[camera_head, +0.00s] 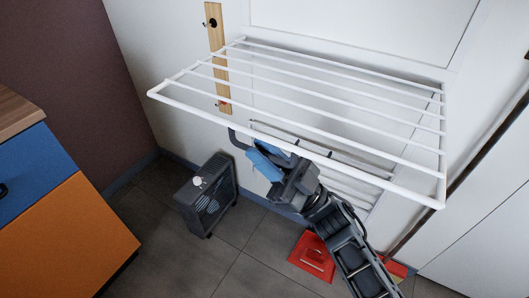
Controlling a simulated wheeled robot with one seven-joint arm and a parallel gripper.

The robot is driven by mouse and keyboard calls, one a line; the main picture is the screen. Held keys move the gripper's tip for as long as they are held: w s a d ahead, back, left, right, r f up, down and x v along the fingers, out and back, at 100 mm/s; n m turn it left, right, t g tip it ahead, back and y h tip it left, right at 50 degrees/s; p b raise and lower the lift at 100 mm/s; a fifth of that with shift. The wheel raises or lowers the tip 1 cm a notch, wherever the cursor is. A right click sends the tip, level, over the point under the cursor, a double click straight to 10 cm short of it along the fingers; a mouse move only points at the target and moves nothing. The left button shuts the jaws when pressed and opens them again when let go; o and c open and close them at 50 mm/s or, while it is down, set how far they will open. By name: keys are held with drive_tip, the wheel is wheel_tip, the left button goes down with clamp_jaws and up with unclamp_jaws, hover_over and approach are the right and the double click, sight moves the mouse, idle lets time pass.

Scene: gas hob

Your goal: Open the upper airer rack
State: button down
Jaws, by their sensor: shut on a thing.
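The upper airer rack (305,68) is a white frame with several parallel bars. It stands out from the white wall panel, roughly level. My gripper (264,148) is at the front rail of this rack, left of the rail's middle, coming from below and from the right. It is shut on that rail; the rail and the gripper's own body hide much of the fingers. A lower set of pale bars (345,160) shows beneath the upper rack, close to the wall, partly hidden by the rack and my arm.
A dark heater-like box (207,195) stands on the tiled floor to the left. A red item (313,257) lies beside my arm. An orange and blue cabinet (65,235) fills the left side. Bare floor (165,245) lies between cabinet and box.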

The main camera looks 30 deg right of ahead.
wheel_tip(320, 180, up, 10)
drive_tip(key=m+t+h+p, duration=0.2)
drive_tip(key=m+p, duration=0.1)
drive_tip(key=p, duration=0.1)
drive_tip(key=m+t+h+p, duration=0.2)
drive_tip(key=m+h+p, duration=0.1)
drive_tip(key=p, duration=0.1)
drive_tip(key=shift+f+m, duration=0.15)
drive_tip(key=shift+m, duration=0.25)
drive_tip(key=shift+w+d+r+m+t+h+p, duration=0.1)
drive_tip(key=shift+d+r+m+t+h+p, duration=0.1)
drive_tip(key=shift+r+m+t+h+p, duration=0.35)
drive_tip(key=c, duration=1.2)
unclamp_jaws()
drive_tip(key=shift+f, duration=0.1)
